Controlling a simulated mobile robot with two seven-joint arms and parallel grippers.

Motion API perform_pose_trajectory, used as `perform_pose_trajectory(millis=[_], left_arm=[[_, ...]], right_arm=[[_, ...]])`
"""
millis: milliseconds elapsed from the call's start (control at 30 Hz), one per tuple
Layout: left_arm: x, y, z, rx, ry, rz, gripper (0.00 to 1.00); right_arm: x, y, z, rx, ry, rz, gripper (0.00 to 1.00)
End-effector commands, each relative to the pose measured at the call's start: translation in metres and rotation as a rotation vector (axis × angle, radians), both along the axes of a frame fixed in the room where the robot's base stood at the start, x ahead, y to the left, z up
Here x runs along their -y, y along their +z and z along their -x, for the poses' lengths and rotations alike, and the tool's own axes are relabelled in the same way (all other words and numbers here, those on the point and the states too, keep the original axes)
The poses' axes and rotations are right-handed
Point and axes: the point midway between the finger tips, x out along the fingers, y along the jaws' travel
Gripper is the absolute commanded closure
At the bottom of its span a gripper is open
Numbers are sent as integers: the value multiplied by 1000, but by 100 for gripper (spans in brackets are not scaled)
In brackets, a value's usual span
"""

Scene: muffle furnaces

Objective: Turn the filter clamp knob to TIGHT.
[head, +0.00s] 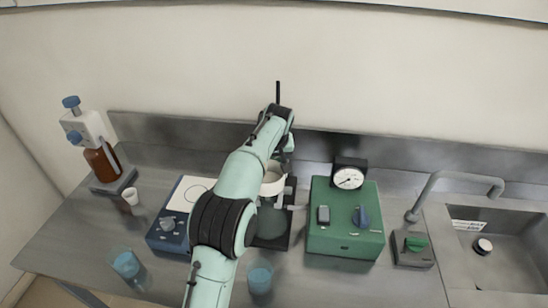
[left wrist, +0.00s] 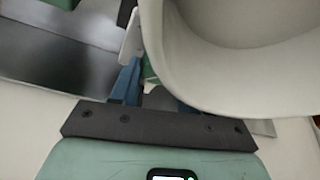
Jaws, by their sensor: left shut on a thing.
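The filter stand has a white funnel (head: 272,183) above a grey-green flask (head: 270,222). My left arm reaches over it from the front. My left gripper (left wrist: 147,80) shows its blue fingers in the left wrist view, close beside the large white funnel (left wrist: 245,75). The fingers are shut on a small part, taken to be the filter clamp knob, of which only a little green (left wrist: 149,76) shows between them. The knob's mark and the TIGHT label are hidden. My right gripper is in neither view.
Left of the stand is a blue hotplate (head: 168,229); right is a green pump box (head: 345,225) with a gauge (head: 348,178). Blue beakers (head: 126,264) (head: 260,279) stand in front. A brown bottle (head: 101,162), a tap (head: 447,190) and a sink (head: 500,262) lie farther out.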

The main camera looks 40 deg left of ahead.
Motion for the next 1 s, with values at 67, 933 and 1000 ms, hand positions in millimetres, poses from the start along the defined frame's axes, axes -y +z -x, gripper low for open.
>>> perform_pose_trajectory(millis=[67, 933, 1000], left_arm=[[-1, 1, 1, 2, -32, 1, 85], [-4, 2, 1, 3, -606, -1, 85], [-4, 2, 1, 3, -626, -1, 85]], right_arm=[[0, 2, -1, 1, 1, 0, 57], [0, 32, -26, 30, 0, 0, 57], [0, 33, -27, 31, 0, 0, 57]])
